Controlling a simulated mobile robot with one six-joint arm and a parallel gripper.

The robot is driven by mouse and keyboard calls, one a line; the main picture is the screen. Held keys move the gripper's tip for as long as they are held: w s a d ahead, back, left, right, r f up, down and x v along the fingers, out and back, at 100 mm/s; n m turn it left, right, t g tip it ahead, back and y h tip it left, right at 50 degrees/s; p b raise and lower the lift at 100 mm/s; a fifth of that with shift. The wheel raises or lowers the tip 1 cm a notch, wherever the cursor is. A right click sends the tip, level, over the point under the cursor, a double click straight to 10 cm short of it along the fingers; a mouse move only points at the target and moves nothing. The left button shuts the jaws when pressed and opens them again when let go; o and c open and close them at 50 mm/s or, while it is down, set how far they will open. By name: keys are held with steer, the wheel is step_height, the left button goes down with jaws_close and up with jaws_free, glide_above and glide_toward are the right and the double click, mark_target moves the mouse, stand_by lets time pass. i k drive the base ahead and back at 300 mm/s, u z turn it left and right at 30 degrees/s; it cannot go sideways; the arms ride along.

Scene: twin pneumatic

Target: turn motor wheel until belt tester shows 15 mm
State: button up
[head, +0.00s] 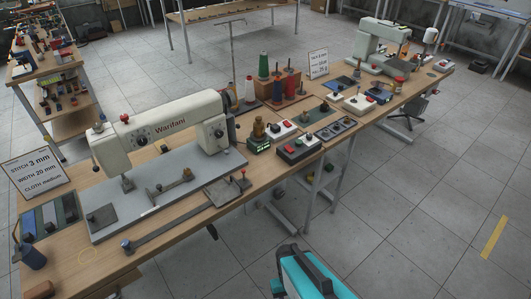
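The cream Warifani sewing machine (165,128) stands on a grey bed plate at the left of the near bench. A dark and red round part (231,97) sits at its right end; I cannot tell whether this is the motor wheel. A small dark box with a lit green display (259,148) stands right of the machine with a brass-coloured piece on top. It may be the belt tester; its figures are too small to read. A teal and black part of mine (308,275) shows at the bottom edge. I make out no gripper fingers.
A sign (36,172) reads stitch 3 mm, width 20 mm, cloth medium. Red-button boxes (299,149), thread cones (264,66) and a second sewing machine (380,42) stand along the bench to the right.

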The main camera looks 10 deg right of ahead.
mark_target(279, 194)
steer(key=k, duration=1)
steer(key=u, duration=1.35)
steer(key=i, duration=0.6)
steer(key=z, duration=0.3)
